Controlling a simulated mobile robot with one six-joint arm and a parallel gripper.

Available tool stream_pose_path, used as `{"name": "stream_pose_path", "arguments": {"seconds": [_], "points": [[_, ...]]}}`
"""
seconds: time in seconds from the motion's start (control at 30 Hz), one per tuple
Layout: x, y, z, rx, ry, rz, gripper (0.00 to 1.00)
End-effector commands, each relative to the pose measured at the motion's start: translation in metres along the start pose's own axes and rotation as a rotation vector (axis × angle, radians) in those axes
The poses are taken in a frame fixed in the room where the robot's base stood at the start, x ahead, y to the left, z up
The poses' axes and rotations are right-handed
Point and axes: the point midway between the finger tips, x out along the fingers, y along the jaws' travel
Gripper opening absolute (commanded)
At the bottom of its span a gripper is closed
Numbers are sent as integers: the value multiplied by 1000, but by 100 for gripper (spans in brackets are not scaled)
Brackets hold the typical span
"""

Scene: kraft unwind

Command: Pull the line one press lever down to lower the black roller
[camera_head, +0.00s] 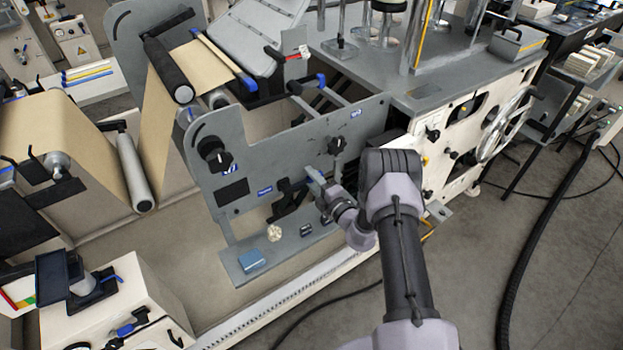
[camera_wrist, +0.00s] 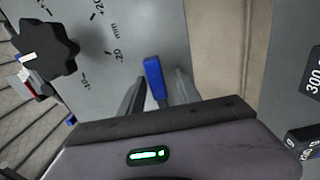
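The black roller (camera_head: 167,68) sits at the upper left of the machine, with kraft web running beside it. A lever with a blue grip shows in the wrist view (camera_wrist: 155,78), pointing up between my two fingers. My gripper (camera_head: 326,188) is at the grey side plate, below a black knob (camera_head: 337,145). In the wrist view my gripper (camera_wrist: 160,82) looks open around the grip, with a gap at its right. The lever's lower end is hidden.
The knob with a millimetre scale (camera_wrist: 45,50) is close at the left of the wrist view. The grey side plate (camera_head: 235,165) carries another knob (camera_head: 213,153). A white cabinet (camera_head: 125,300) stands at the lower left.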

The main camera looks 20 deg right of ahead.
Motion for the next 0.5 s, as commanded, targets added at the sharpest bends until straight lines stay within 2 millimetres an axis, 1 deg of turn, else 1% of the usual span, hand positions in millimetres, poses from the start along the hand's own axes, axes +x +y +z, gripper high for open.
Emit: {"name": "stream_pose_path", "arguments": {"seconds": [0.17, 0.27, 0.37, 0.47, 0.5], "points": [[-1, 1, 0, -1, 0, 1, 40], [-11, 1, 0, 1, 0, -1, 40], [-32, 3, 1, 3, -3, -2, 40], [-58, 4, 1, 4, -3, -2, 40], [-70, 4, 2, 3, -4, -2, 40]]}}
